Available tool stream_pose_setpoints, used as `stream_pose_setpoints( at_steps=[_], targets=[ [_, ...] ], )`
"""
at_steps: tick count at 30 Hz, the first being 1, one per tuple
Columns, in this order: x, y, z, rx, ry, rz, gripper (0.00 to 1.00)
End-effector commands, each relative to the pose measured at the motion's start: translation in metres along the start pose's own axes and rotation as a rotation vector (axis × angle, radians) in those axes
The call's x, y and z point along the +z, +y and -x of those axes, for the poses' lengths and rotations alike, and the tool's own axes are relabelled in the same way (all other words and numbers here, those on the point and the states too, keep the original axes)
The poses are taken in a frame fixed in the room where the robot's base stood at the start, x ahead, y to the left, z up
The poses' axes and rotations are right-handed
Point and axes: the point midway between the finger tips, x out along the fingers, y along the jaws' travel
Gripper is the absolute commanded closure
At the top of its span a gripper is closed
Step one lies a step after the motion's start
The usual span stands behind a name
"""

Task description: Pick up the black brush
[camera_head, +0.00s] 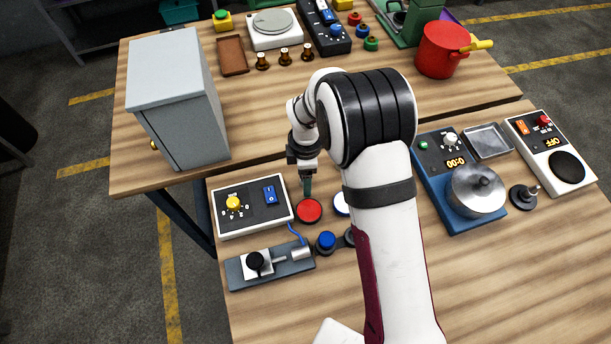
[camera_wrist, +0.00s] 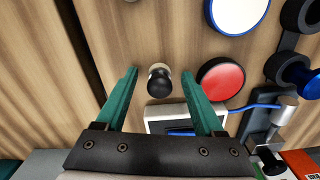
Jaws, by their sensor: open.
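My gripper (camera_head: 307,190) is open, pointing down over the near table, just above and beside the red disc. In the wrist view its two teal fingers stand apart. A small object with a black rounded top and a pale collar, apparently the black brush (camera_wrist: 160,84), shows between the fingertips with gaps on both sides. I cannot tell how far below the fingers it is. In the head view I cannot make it out near my gripper.
The red disc (camera_wrist: 221,79) and a white disc with a blue rim (camera_wrist: 238,12) lie close to the fingers. A white control box (camera_head: 250,221) with a yellow knob is to the left. A grey cabinet (camera_head: 184,110) stands behind. A clamp fixture (camera_head: 240,273) is in front.

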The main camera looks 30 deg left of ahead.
Motion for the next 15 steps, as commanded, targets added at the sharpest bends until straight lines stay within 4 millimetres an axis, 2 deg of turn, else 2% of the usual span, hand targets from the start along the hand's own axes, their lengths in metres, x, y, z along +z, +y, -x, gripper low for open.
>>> stream_pose_setpoints(
  at_steps=[5,15],
  targets=[
    [0.0,0.0003,0.0004,0.001,0.0,-0.001,0.32],
    [0.0,0.0003,0.0008,0.001,0.0,-0.001,0.93]
  ],
)
